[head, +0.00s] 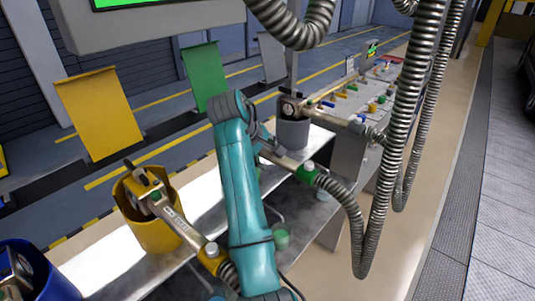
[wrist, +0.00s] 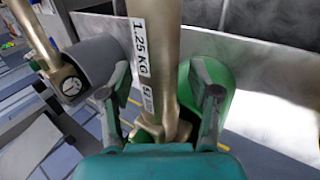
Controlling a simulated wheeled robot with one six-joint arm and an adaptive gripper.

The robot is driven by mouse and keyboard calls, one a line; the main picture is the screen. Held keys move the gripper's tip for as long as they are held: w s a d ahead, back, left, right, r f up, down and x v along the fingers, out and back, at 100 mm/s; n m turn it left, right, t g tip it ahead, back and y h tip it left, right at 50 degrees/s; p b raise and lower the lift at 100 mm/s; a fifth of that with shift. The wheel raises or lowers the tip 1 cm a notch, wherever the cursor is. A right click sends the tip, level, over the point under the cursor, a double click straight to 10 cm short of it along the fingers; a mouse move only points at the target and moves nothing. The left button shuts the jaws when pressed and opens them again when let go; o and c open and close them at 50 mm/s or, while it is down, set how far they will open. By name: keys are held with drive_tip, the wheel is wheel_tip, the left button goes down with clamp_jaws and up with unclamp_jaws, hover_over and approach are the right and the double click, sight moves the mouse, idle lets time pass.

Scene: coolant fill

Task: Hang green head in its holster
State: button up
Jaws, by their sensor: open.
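The green head is a metal tube with a "1.25 KG" label (wrist: 152,70) in the wrist view. In the head view its tube and green collar (head: 307,173) stick out right of my arm, joined to a ribbed hose. The green holster (wrist: 222,75) is behind and right of the tube in the wrist view; in the head view my arm hides it. The head's lower end is at the holster's mouth; I cannot tell how deep it sits. My gripper (wrist: 160,115) is open, one finger on each side of the tube, apart from it.
A grey holster (head: 292,133) with its own head stands just beyond. A yellow holster (head: 150,230) with a yellow head is left of my arm, and a blue holster (head: 50,285) is at bottom left. Ribbed hoses (head: 412,90) hang at right. The aisle floor at right is clear.

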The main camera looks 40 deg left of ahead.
drive_tip(key=v, duration=0.6)
drive_tip(key=shift+s+a, duration=0.15)
drive_tip(key=shift+a, duration=0.05)
drive_tip(key=shift+v, duration=0.9)
drive_tip(key=shift+d+r, duration=0.1)
drive_tip(key=shift+d, duration=0.05)
